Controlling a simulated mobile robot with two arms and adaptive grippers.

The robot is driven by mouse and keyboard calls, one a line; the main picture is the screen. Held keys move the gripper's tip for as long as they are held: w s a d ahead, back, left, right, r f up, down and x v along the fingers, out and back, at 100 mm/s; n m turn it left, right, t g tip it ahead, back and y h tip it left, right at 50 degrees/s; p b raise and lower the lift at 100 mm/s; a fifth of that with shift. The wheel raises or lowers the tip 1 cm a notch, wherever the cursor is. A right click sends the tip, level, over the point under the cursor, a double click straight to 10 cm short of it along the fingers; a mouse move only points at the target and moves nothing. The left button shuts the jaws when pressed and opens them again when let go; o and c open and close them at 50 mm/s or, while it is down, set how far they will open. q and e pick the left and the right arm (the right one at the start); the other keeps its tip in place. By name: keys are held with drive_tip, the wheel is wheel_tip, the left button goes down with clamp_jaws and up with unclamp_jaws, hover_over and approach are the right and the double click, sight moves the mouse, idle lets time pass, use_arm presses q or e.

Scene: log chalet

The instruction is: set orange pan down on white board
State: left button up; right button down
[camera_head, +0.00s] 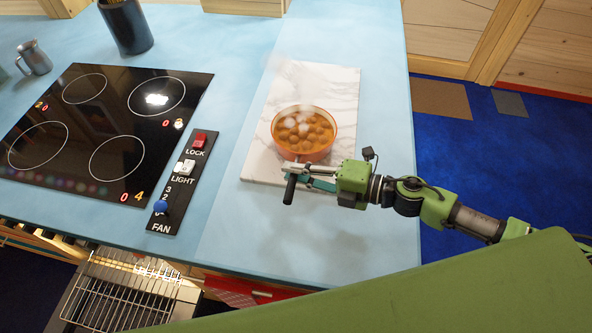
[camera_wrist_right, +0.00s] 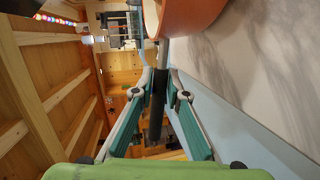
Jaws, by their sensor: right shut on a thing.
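The orange pan (camera_head: 304,134) holds round pieces in an orange-brown liquid, with pale steam above it. It is over the lower middle of the white board (camera_head: 338,88), a marble-patterned slab on the blue counter, and looks level. In the right wrist view the pan (camera_wrist_right: 190,14) is at the top, beside the board (camera_wrist_right: 262,62); I cannot tell whether they touch. My right gripper (camera_head: 299,177) is shut on the pan's dark handle (camera_head: 290,189), which also shows between the fingers in the right wrist view (camera_wrist_right: 158,92). My left gripper is not in view.
A black cooktop (camera_head: 100,135) lies to the left, with a control panel (camera_head: 180,178) marked LOCK, LIGHT and FAN beside it. A dark utensil pot (camera_head: 126,27) and a metal jug (camera_head: 35,58) stand behind. The counter (camera_head: 378,80) right of the board is clear up to its edge.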

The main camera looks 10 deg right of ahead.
drive_tip(key=shift+f, duration=0.15)
drive_tip(key=c, duration=1.9)
unclamp_jaws()
drive_tip(key=shift+s+f, duration=0.15)
drive_tip(key=shift+f, duration=0.15)
drive_tip(key=shift+r+v, duration=0.15)
drive_tip(key=shift+v, duration=2.85)
drive_tip(key=shift+r+v, duration=0.15)
drive_tip(key=shift+v, duration=2.85)
